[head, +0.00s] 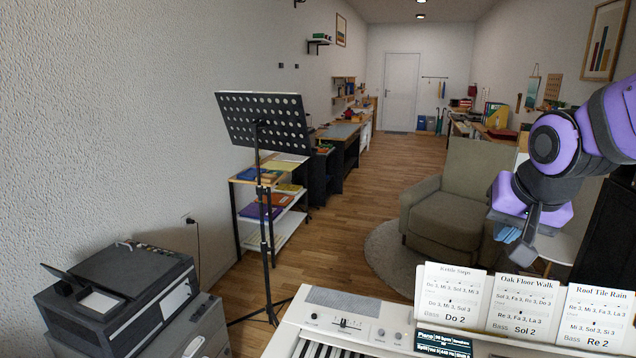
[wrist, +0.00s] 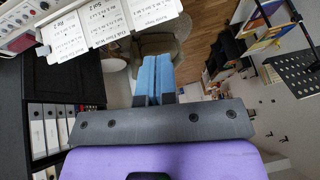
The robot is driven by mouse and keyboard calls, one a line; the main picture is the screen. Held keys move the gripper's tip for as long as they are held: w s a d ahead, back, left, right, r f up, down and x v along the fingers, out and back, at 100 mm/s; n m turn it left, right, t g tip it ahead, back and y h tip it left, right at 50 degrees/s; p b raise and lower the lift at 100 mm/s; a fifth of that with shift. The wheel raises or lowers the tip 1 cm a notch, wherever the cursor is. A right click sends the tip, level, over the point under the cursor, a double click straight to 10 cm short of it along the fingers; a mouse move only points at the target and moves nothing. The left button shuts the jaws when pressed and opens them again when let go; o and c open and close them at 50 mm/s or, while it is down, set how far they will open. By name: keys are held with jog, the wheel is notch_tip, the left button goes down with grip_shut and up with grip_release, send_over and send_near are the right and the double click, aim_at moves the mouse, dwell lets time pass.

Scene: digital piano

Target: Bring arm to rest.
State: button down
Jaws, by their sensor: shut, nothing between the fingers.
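My gripper (head: 510,236) hangs at the right of the head view, at the end of my purple and black arm. It is above and behind the sheet cards on the digital piano (head: 355,318), apart from them. In the wrist view its two blue fingertips (wrist: 152,78) lie together with nothing between them. The piano is white, with a lit display and part of its keys in view at the bottom of the head view.
Three sheet cards (head: 520,302) stand on the piano. A black music stand (head: 262,122) and a printer (head: 125,300) are at left. An armchair (head: 455,205) stands behind my gripper. A dark shelf with white binders (wrist: 45,130) is at left in the wrist view. The middle floor is clear.

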jog(key=s+r+n, duration=0.2)
jog(key=s, duration=0.5)
jog(key=s+d+r+n, duration=0.1)
jog(key=s+r+n, duration=0.1)
jog(key=s, duration=0.5)
jog(key=shift+s+r+n+g, duration=0.2)
jog(key=shift+s+n+g, duration=0.05)
jog(key=shift+n+g, duration=0.05)
dwell(2.1)
